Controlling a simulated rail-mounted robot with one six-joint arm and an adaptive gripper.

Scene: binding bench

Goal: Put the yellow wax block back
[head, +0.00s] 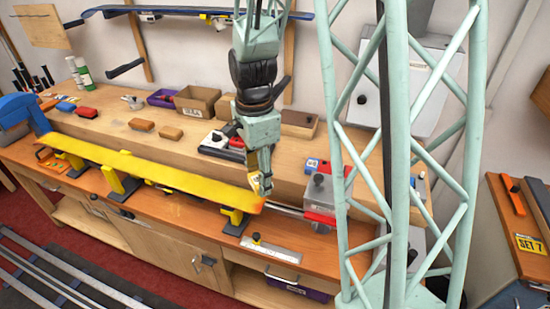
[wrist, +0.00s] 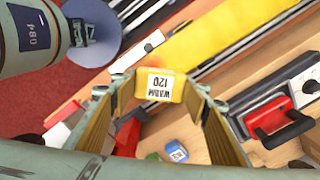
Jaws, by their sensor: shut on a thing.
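The yellow wax block (wrist: 160,84), with a white label reading WARM 120, sits between the fingertips of my gripper (wrist: 161,92) in the wrist view. In the head view the block (head: 255,183) shows small at the tip of my downward-pointing gripper (head: 262,184), partly hidden by the fingers. My gripper is shut on it, near the right end of the long yellow ski (head: 150,172). A blue block (wrist: 176,151) and a green block (wrist: 153,157) lie on the bench below; the blue one also shows in the head view (head: 312,164).
A grey metal box (head: 325,198) with a red base stands right of my gripper. A steel scraper (head: 271,250) lies at the bench front. Two brownish blocks (head: 142,125) (head: 170,132) lie further left.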

